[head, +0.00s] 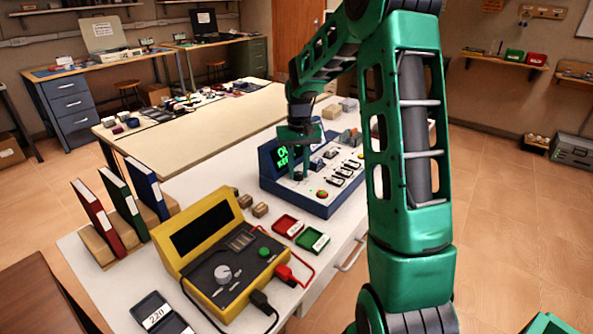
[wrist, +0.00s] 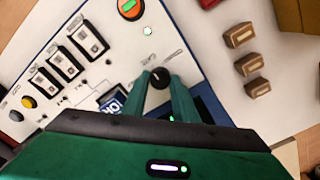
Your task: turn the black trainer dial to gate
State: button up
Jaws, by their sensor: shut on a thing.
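The trainer (head: 310,195) is a blue-sided box with a pale sloped panel and a dark screen with green text, on the white bench. In the wrist view its black dial (wrist: 158,76) sits on the white panel with small printed labels around it, one of which seems to read "GATE". My gripper (wrist: 160,82) is shut on the dial, with a green finger on each side of it. In the head view my gripper (head: 298,172) reaches down to the panel's left part, and the dial is hidden there. I cannot tell which label the dial points to.
A yellow meter (head: 222,255) with red and black leads, small red (head: 287,226) and green (head: 312,240) trays and small brown blocks (head: 260,210) stand nearby.

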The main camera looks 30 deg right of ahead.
aim_at(297, 172)
jog(key=shift+w+a, duration=0.1)
dwell(0.5)
jog(key=o, duration=1.1)
jog(key=shift+c, duration=0.2)
jog(key=shift+r, duration=0.1)
notch_tip(297, 172, up, 11)
jog(key=shift+f, duration=0.2)
jog(key=s+a+r+m, duration=0.1)
jog(key=s+r, duration=0.1)
jog(key=s, duration=1.7)
jog(key=s+a+f, duration=0.2)
jog(key=s, duration=0.7)
jog(key=s+a+f, duration=0.1)
jog(key=s+f, duration=0.1)
jog(key=s, duration=0.6)
jog(key=shift+s+a+f+m, duration=0.35)
jog(key=shift+s+a+m, duration=0.05)
